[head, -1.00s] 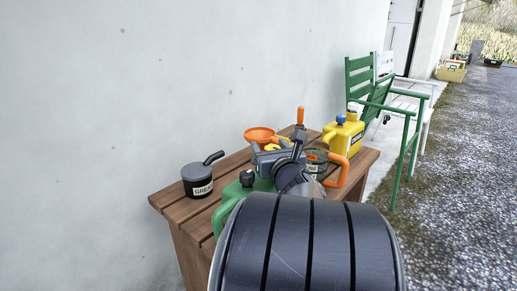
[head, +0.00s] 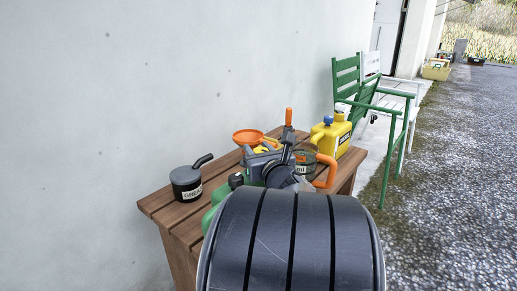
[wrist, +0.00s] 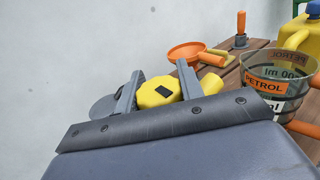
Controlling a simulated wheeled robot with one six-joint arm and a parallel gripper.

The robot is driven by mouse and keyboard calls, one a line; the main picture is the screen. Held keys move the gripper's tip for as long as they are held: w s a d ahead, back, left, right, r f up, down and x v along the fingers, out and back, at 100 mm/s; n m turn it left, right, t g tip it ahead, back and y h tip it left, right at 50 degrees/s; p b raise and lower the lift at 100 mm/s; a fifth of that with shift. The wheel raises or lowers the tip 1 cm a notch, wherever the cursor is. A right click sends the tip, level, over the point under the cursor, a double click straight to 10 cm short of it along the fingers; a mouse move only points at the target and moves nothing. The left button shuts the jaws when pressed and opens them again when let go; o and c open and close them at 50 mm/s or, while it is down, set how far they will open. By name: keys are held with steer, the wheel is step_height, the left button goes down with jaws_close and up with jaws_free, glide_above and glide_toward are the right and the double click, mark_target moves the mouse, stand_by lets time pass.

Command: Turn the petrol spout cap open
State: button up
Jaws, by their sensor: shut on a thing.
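The yellow spout cap (wrist: 157,93) sits between the two grey fingers of my gripper (wrist: 160,76) in the wrist view. The gripper is shut on it, one finger on each side. In the head view a little yellow of the cap (head: 262,150) shows beside my gripper (head: 260,161), partly covered by it. The green can (head: 212,214) stands on the wooden table, largely hidden behind my arm. The join between cap and spout is hidden, so I cannot tell how far the cap is turned.
A grease pot (head: 186,183) stands left on the table (head: 158,207). An orange funnel (head: 247,136), a glass petrol jug (wrist: 262,83) with orange handle, and a yellow can (head: 331,140) stand close behind and right. A green chair (head: 347,77) is beyond. The wall borders the left.

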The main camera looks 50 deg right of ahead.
steer(key=n+y+p, duration=0.1)
steer(key=t+y+p, duration=0.1)
steer(key=shift+r+n+y, duration=0.2)
steer(key=shift+n+y, duration=0.1)
steer(key=shift+n, duration=0.1)
steer(key=n+y+p, duration=0.1)
steer(key=y, duration=0.1)
steer(key=n+y+p, duration=0.1)
steer(key=y+p, duration=0.1)
steer(key=n+y+p, duration=0.2)
steer(key=shift+w+a+t, duration=0.1)
steer(key=shift+a+t, duration=0.3)
steer(key=n+y+p, duration=0.2)
steer(key=y, duration=0.1)
steer(key=n+y+p, duration=0.1)
steer(key=shift+a+g+y, duration=0.25)
steer(key=shift+g+y, duration=0.15)
steer(key=shift+a+f+n+g+y+p, duration=0.1)
steer(key=shift+n+g+y+p, duration=0.2)
steer(key=shift+n+y+p, duration=0.35)
steer(key=shift+f+y, duration=0.1)
steer(key=shift+y, duration=0.25)
steer(key=o, duration=1)
